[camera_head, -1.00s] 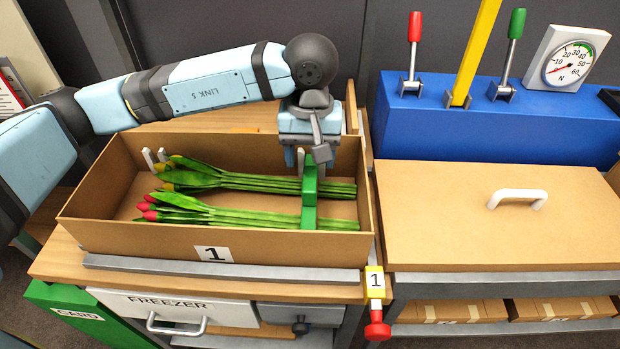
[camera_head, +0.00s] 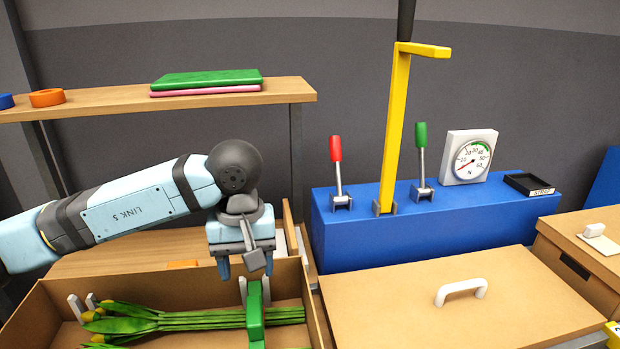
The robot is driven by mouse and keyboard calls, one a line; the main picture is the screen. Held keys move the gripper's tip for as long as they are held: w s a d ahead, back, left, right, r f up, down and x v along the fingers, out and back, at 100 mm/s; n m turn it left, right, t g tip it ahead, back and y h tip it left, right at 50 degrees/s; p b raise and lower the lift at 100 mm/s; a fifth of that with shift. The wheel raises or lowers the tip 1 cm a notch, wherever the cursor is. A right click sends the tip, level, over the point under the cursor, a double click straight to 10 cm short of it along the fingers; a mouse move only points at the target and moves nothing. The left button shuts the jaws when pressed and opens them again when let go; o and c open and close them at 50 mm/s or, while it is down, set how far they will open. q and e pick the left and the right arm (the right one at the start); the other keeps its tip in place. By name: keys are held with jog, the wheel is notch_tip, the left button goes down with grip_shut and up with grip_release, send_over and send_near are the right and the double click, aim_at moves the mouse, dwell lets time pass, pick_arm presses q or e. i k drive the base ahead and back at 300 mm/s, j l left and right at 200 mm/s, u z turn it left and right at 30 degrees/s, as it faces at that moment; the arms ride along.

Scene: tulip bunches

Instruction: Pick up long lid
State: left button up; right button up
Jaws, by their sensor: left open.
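A flat tan lid (camera_head: 400,322) with a white arched handle (camera_head: 461,290) lies at the lower right, in front of the blue console. It looks like the long lid; its near edge is cut off by the frame. My left gripper (camera_head: 245,266) is open, pointing down over the open cardboard box (camera_head: 30,318), left of the lid and well apart from its handle. It holds nothing that I can see. My right gripper is not in view.
The blue console (camera_head: 360,245) carries a red lever (camera_head: 336,150), a yellow lever (camera_head: 395,130), a green lever (camera_head: 421,137) and a gauge (camera_head: 468,157). A shelf (camera_head: 200,97) stands behind.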

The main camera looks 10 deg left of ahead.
aim_at(502, 297)
jog(key=k, duration=0.95)
